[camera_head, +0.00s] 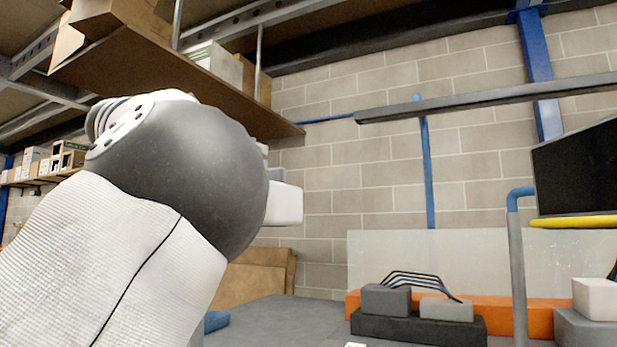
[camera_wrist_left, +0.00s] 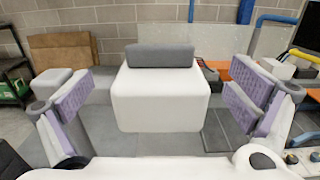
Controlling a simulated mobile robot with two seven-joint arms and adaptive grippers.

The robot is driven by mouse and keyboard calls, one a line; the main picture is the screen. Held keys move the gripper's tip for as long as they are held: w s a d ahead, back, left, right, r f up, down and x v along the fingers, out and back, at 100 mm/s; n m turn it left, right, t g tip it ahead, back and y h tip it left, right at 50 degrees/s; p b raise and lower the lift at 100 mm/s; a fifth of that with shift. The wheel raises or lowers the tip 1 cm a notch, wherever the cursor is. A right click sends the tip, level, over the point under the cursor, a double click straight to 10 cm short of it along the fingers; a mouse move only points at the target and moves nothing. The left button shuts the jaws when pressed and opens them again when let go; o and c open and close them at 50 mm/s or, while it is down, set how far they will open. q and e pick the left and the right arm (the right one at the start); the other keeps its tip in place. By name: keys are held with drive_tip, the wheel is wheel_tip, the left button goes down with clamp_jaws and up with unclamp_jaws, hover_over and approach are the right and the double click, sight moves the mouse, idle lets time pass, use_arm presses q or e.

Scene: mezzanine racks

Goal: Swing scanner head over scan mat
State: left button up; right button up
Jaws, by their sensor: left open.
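My left gripper (camera_wrist_left: 158,92) is open in the left wrist view, its two purple-padded fingers spread wide on either side of a white block with a dark grey bar on top, which looks like the scanner head (camera_wrist_left: 160,102). The block stands between the fingers with a gap on each side. A dark flat panel, perhaps the scan mat (camera_wrist_left: 224,132), lies on the grey bench to the block's right. In the head view my left arm hides the gripper. A white piece shows beside the arm; I cannot tell what it belongs to. My right gripper is in neither view.
Grey blocks (camera_head: 386,299) on a dark base stand on the bench (camera_head: 285,318), before an orange bar (camera_head: 502,314). A blue-topped post (camera_head: 518,260) rises at right near a dark monitor (camera_head: 580,172). A loaded shelf (camera_head: 165,80) hangs overhead.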

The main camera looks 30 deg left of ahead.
use_arm(q)
drive_tip(key=w, duration=0.6)
drive_tip(key=w+a, duration=0.1)
drive_tip(key=w, duration=0.3)
drive_tip(key=shift+w, duration=0.1)
drive_tip(key=c, duration=1.6)
